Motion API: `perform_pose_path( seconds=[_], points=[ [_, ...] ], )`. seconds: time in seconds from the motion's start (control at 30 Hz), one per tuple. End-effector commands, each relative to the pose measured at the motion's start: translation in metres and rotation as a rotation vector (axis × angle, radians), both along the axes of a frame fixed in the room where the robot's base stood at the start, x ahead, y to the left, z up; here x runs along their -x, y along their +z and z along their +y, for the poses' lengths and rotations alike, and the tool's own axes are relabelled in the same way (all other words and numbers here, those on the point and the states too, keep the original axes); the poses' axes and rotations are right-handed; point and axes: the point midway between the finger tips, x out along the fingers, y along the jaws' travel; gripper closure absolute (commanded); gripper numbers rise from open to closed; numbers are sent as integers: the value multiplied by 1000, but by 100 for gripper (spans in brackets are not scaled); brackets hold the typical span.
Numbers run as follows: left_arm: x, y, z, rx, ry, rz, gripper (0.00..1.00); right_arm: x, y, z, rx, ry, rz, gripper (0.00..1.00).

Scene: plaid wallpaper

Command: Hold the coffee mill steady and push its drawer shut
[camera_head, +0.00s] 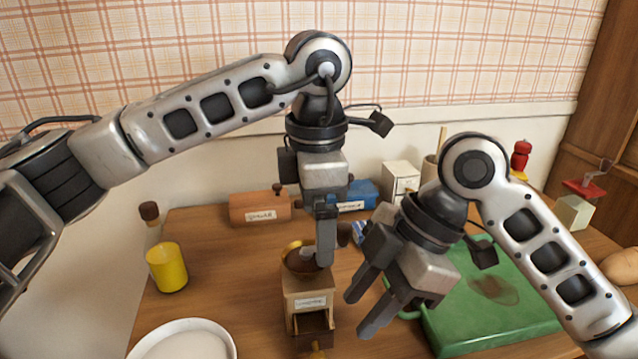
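The wooden coffee mill (303,284) stands upright on the table, with a pale label on its front and a brass bowl on top. Its drawer (313,328) stands out from the lower front, with a brass knob near the picture's bottom edge. My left gripper (325,262) points straight down over the mill's top, its fingers overlapping in this view. I cannot tell whether it touches or grips the mill. My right gripper (360,316) is open and empty, to the right of the mill and drawer, its fingers pointing down-left.
A green board (480,320) lies at the right under my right arm. A white plate (183,343) is at the front left, near a bottle with yellow contents (166,268). An orange box (259,208) and a blue box (362,194) stand behind. Bare table lies left of the mill.

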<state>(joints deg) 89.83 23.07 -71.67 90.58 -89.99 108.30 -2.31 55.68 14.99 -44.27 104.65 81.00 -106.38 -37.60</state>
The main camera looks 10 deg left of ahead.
Motion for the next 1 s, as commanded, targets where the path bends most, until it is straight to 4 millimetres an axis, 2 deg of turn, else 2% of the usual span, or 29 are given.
perform_pose_path(
  seconds=[0.1, 0.33, 0.5, 0.8, 0.87, 1.0],
  points=[
    [1, -25, 1, -1, 1, 4, 8, 0, 0, 0, -1, -1, 1, 64],
    [0, -58, 0, 0, 0, 2, 8, 0, 0, 0, -1, -2, 1, 64],
    [0, -69, 0, 0, 0, 1, 8, 0, 0, 0, -1, -2, 1, 64],
    [0, -71, 0, 0, 0, 0, 8, 0, 0, 0, -1, -2, 1, 64],
    [0, -71, 0, 1, 1, 0, 22, 0, 0, 0, -1, -2, 1, 64],
    [0, -70, 0, 1, 1, 0, 61, 0, 0, 0, -1, -2, 1, 64]
  ],
)
